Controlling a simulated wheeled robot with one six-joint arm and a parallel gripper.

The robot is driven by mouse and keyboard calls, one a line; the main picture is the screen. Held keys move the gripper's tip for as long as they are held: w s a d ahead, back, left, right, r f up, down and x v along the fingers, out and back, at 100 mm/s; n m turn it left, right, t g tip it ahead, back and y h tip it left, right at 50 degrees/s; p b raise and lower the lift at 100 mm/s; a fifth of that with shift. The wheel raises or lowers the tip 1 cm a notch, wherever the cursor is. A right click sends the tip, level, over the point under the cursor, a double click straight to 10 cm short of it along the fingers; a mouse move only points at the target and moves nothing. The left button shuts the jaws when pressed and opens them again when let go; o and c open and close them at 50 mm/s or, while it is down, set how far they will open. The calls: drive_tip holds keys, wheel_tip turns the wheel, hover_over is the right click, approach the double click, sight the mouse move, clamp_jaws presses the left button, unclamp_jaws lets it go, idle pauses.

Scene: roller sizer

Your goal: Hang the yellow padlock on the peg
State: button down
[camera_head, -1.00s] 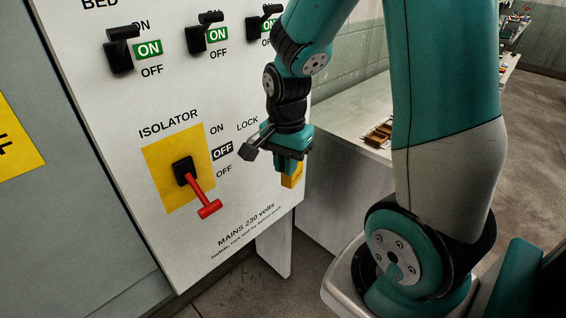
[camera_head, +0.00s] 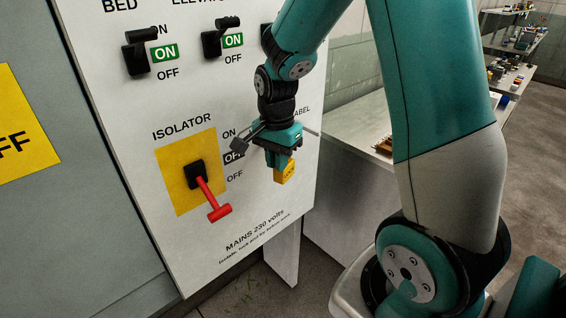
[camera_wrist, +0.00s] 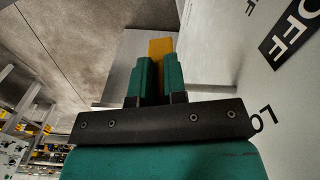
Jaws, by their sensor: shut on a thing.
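My gripper (camera_head: 282,158) is shut on the yellow padlock (camera_head: 285,173) and holds it in front of the right part of the white panel. The padlock's yellow body hangs below the fingers; its shackle is hidden. In the wrist view the padlock (camera_wrist: 160,47) shows just beyond the two teal fingers (camera_wrist: 158,78), with the panel to the right. A thin grey rod (camera_head: 311,131) shows right of my gripper near the LABEL lettering. I cannot tell whether it is a peg. The LOCK lettering in the head view is covered by my gripper.
The red isolator handle (camera_head: 214,201) sticks out from its yellow plate (camera_head: 175,158), left of my gripper. Black switches (camera_head: 137,55) stand out above. A light bench (camera_head: 345,150) lies behind to the right. Open floor (camera_head: 245,295) shows below the panel.

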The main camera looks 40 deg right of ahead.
drive_tip(key=w, duration=0.4)
drive_tip(key=shift+a+f, duration=0.1)
drive_tip(key=shift+f, duration=0.25)
drive_tip(key=shift+f, duration=0.1)
idle(0.7)
drive_tip(key=c, duration=1.3)
unclamp_jaws()
